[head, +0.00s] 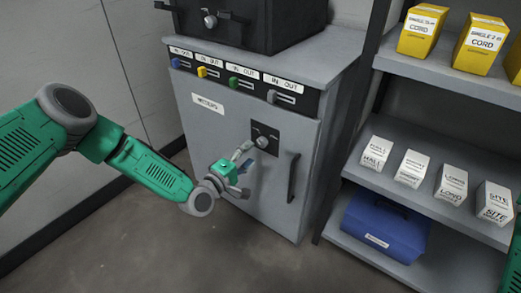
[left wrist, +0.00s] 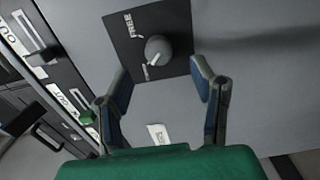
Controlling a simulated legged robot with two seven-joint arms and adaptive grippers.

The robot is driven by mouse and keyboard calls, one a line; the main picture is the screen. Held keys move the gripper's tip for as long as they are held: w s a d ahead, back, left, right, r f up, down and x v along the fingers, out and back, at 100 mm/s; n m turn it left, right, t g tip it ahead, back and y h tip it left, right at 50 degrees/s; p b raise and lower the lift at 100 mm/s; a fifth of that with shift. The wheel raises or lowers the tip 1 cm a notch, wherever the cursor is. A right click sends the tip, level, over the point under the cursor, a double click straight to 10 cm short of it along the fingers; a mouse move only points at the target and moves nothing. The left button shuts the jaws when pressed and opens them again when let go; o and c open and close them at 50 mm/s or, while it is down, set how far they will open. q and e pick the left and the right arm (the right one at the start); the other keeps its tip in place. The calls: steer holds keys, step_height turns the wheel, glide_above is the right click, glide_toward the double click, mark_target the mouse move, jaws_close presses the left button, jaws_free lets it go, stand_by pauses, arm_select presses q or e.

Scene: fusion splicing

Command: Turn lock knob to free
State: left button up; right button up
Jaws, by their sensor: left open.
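The lock knob (head: 262,142) is a round grey knob on a black plate on the grey cabinet door. In the left wrist view the knob (left wrist: 158,50) has a white pointer mark at its lower left, and the word FREE (left wrist: 126,29) stands on the plate (left wrist: 178,18) to its upper left. My left gripper (head: 243,153) is open in front of the door, just left of the knob in the head view. In the left wrist view its two fingers (left wrist: 158,88) stand apart on either side of the knob, with no visible contact. My right gripper is not in view.
The METERS cabinet (head: 215,133) has a black vertical handle (head: 293,178) right of the knob and several coloured sliders along its top. A black box (head: 235,22) stands on top. Shelves at right hold yellow and white boxes and a blue case (head: 378,222).

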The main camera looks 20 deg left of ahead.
mark_target(260, 144)
arm_select(q)
steer(key=b+x, duration=0.1)
steer(key=x, duration=0.3)
steer(key=shift+w+a+f, duration=0.15)
steer(key=shift+w, duration=0.05)
steer(key=shift+w+d, duration=0.5)
steer(key=shift+w, duration=0.1)
steer(key=shift+a, duration=0.15)
steer(key=c, duration=1.1)
